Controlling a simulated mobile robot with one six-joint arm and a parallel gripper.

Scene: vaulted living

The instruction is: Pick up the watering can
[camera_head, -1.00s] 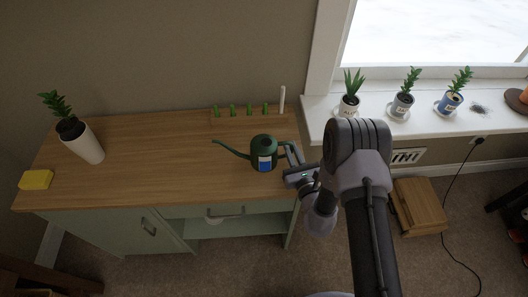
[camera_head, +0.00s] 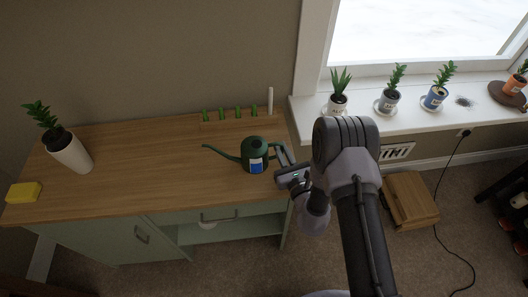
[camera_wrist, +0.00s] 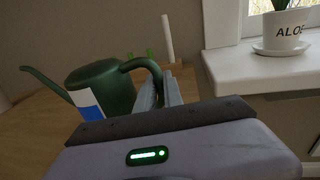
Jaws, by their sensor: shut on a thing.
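The dark green watering can (camera_head: 256,150) has a blue and white label and a long spout pointing left. It is at the right end of the wooden cabinet top, and I cannot tell whether its base touches the wood. My gripper (camera_head: 284,157) is at its right side, shut on the handle. In the wrist view the can (camera_wrist: 103,88) is upright, with its curved handle reaching right to my gripper's fingers (camera_wrist: 160,92). The fingers hide part of the handle.
The cabinet top (camera_head: 150,185) holds a white potted plant (camera_head: 70,153), a yellow block (camera_head: 23,191), several small green items (camera_head: 222,114) and a white stick (camera_head: 270,101). A windowsill (camera_head: 400,118) with potted plants (camera_head: 338,103) rises at right. A wooden box (camera_head: 408,200) sits on the floor.

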